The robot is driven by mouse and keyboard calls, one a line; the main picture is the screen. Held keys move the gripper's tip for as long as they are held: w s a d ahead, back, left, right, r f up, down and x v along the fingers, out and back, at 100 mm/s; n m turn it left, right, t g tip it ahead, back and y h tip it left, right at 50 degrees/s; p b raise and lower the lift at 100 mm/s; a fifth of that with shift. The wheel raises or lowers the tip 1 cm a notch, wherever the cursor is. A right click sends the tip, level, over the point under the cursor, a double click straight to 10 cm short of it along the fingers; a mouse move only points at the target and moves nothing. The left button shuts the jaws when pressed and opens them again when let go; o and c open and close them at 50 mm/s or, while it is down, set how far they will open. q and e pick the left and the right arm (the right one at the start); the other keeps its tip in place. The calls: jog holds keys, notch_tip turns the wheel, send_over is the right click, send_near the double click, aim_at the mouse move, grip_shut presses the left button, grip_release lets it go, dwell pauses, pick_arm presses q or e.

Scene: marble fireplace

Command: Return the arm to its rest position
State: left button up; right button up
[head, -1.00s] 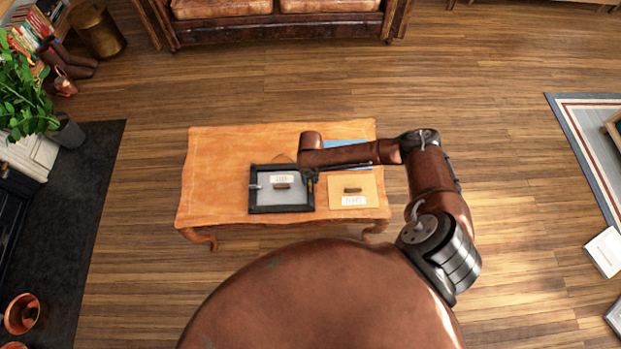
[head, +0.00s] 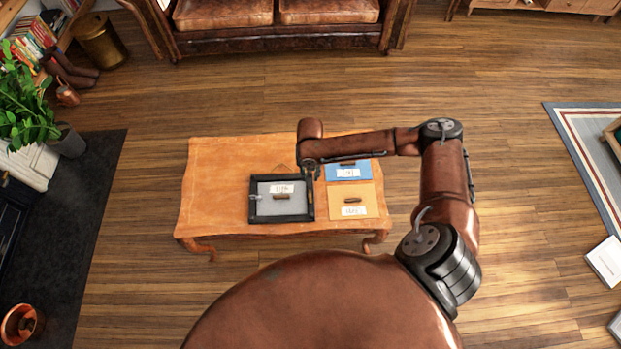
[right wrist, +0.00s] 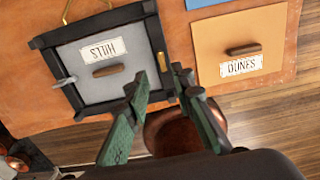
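My right arm reaches in from the right over the wooden table. Its gripper (head: 311,170) is above the table, by the top right corner of a black-framed grey panel (head: 262,209). In the right wrist view the two green fingers (right wrist: 160,79) are apart with nothing between them, so the gripper is open. The framed panel (right wrist: 75,92) shows beyond the fingertips, with a label and a small brown handle on it. My left gripper is not in view.
The table (head: 210,180) also bears an orange panel (head: 335,197) labelled DUNES and a blue panel (head: 335,174), partly under my forearm. A leather sofa (head: 225,12) stands behind, a plant (head: 22,105) at left.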

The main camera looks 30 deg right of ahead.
dwell(0.5)
jog(key=s+a+f+m+t+y, duration=0.1)
jog(key=s+a+m+y, duration=0.1)
jog(key=s+a+m, duration=0.5)
jog(key=s+a+f+m+t+y, duration=0.15)
jog(key=s+a+m, duration=0.3)
jog(key=a, duration=0.45)
jog(key=s+d+r+m+h, duration=0.3)
jog(key=s+d+m+h, duration=0.2)
jog(key=s+d+m, duration=1.35)
notch_tip(320, 180, down, 25)
jog(key=s+a+n+y+p, duration=0.1)
jog(key=s+p, duration=0.1)
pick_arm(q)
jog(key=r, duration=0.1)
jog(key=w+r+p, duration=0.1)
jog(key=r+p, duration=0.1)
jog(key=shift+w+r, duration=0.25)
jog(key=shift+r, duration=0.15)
pick_arm(e)
jog(key=s+f+g, duration=0.2)
jog(key=s+f, duration=1.5)
jog(key=s, duration=0.3)
jog(key=shift+s+n, duration=0.25)
jog(key=shift+n, duration=0.05)
